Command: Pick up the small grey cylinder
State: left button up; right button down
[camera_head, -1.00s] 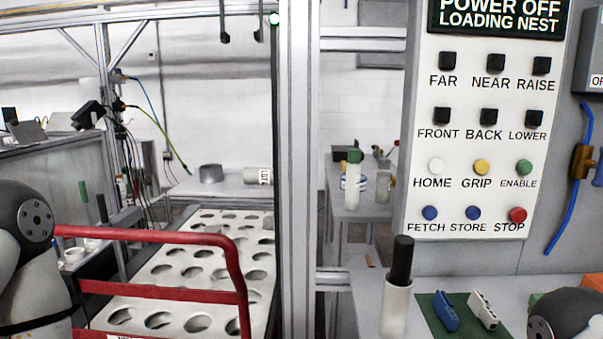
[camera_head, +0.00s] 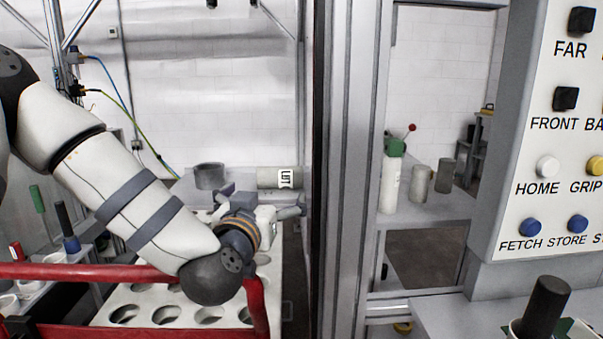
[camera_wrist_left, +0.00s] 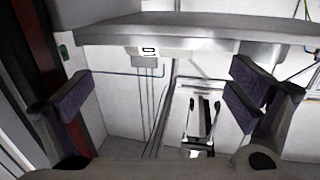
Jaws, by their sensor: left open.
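A grey cylinder with a white label (camera_head: 272,178) lies on its side on the far bench in the head view. A short, wide, darker grey cylinder (camera_head: 210,176) stands to its left on that bench. Which one the task means, I cannot tell. My left gripper (camera_head: 257,202) is just in front of the bench, below and between them, and holds nothing visible. The left wrist view shows its two purple-padded fingers (camera_wrist_left: 163,97) wide apart, with nothing between them. A white label (camera_wrist_left: 148,50) shows beyond them under a grey edge. My right gripper is not in view.
A red rail (camera_head: 90,271) and a tray with several round holes (camera_head: 150,292) lie below my left arm. A metal post (camera_head: 345,170) stands right of the gripper. More grey cylinders (camera_head: 420,180) stand on a bench behind it. A button panel (camera_head: 545,145) is at right.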

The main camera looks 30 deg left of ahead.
aim_at(278, 170)
pick_arm(q)
jog(key=x, duration=0.4)
jog(key=b+x, duration=0.1)
jog(key=x, duration=0.2)
jog(key=r+b+x, duration=0.1)
jog(key=x, duration=0.3)
jog(key=shift+w+a, duration=0.1)
jog(key=shift+w, duration=0.2)
jog(key=shift+w+a+r, duration=0.1)
jog(key=shift+w, duration=0.15)
jog(key=shift+r, duration=0.2)
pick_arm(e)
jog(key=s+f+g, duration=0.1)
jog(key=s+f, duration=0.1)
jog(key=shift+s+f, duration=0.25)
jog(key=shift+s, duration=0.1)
pick_arm(q)
jog(key=c, duration=1.4)
